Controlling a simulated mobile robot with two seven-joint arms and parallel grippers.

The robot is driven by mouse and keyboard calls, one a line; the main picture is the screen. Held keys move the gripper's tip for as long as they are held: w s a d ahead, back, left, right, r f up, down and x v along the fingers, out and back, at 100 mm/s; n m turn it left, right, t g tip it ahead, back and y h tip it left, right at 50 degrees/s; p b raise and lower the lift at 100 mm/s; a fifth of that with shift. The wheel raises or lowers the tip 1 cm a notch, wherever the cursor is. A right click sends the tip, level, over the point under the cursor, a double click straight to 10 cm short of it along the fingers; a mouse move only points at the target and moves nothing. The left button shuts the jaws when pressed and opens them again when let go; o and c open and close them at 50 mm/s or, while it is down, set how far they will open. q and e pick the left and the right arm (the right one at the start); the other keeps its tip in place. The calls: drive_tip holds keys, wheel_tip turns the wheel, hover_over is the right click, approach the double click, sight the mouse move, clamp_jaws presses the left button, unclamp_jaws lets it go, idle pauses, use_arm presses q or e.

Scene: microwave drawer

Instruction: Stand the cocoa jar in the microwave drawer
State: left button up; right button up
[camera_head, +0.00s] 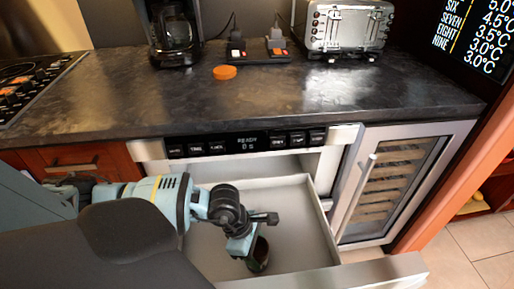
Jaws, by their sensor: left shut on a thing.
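The microwave drawer (315,215) is pulled open below the counter, with pale inner walls and floor. A small dark jar (259,256), which looks like the cocoa jar, is inside the drawer near its front wall. My left gripper (252,240) reaches down into the drawer and is shut on the jar. The gripper hides part of the jar, and I cannot tell if the jar's base touches the drawer floor. My right gripper is not in view.
The drawer's front panel (375,272) is close to the jar. A glass-door cooler (396,175) stands right of the drawer. An orange disc (224,72), a coffee maker (172,35) and a toaster (347,28) sit on the dark counter (300,95). The drawer's right part is clear.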

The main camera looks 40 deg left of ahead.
use_arm(q)
drive_tip(key=o, duration=1.1)
drive_tip(key=p+v, duration=0.1)
drive_tip(key=v, duration=1.1)
drive_tip(key=shift+s, duration=0.1)
